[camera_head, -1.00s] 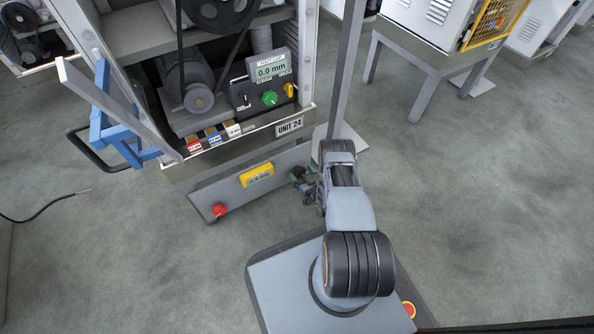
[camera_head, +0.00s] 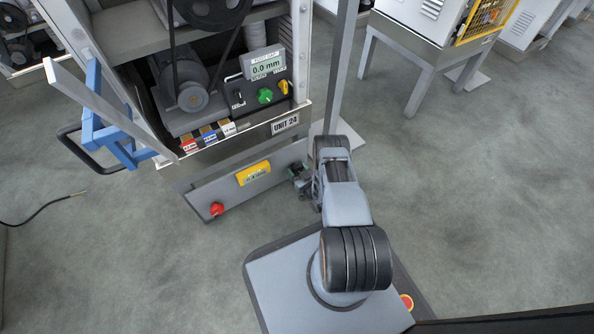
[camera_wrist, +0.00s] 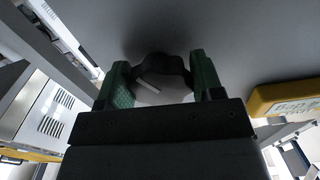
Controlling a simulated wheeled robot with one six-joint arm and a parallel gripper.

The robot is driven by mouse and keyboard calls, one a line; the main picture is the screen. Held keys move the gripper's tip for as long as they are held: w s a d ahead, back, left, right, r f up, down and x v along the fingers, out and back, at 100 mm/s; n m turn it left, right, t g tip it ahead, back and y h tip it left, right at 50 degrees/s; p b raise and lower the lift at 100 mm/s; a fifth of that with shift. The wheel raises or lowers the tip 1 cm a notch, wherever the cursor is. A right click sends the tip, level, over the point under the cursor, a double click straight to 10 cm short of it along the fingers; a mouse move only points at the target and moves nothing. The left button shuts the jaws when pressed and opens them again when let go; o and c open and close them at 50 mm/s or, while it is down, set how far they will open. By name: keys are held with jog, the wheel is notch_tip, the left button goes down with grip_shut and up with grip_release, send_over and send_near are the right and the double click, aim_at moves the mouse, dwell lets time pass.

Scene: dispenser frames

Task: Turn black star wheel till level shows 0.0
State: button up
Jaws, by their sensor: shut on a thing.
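The black star wheel (camera_wrist: 158,66) is in the wrist view, close to a grey panel, with a pale mark on its side. The green fingers of my gripper (camera_wrist: 160,82) are on either side of it, shut on it. In the head view my gripper (camera_head: 298,174) is low, at the right end of the unit's bottom panel (camera_head: 222,197); the wheel is hidden there. A grey display (camera_head: 266,64) above reads 0.0 mm; its small heading is too blurred to read. A yellow plate (camera_head: 253,173) on the bottom panel carries text too small to read.
A red button (camera_head: 216,209) is on the bottom panel's left. Green (camera_head: 265,96) and yellow (camera_head: 284,87) knobs sit below the display. A grey post (camera_head: 341,70) stands just behind my arm. A blue-framed handle (camera_head: 108,135) juts out at left. Open floor lies to the right.

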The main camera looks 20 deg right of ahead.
jog(key=shift+n, duration=0.3)
jog(key=n, duration=0.4)
jog(key=shift+d, duration=0.1)
jog(key=n, duration=0.5)
jog(key=shift+d, duration=0.1)
jog(key=n, duration=0.5)
jog(key=shift+d+r+n+p, duration=0.1)
jog(key=shift+r+n+p, duration=0.05)
jog(key=shift+n+p, duration=0.2)
jog(key=n, duration=0.4)
jog(key=shift+s+n, duration=0.1)
jog(key=shift+n, duration=0.15)
jog(key=o, duration=0.7)
jog(key=shift+r, duration=0.1)
jog(key=shift+o, duration=1)
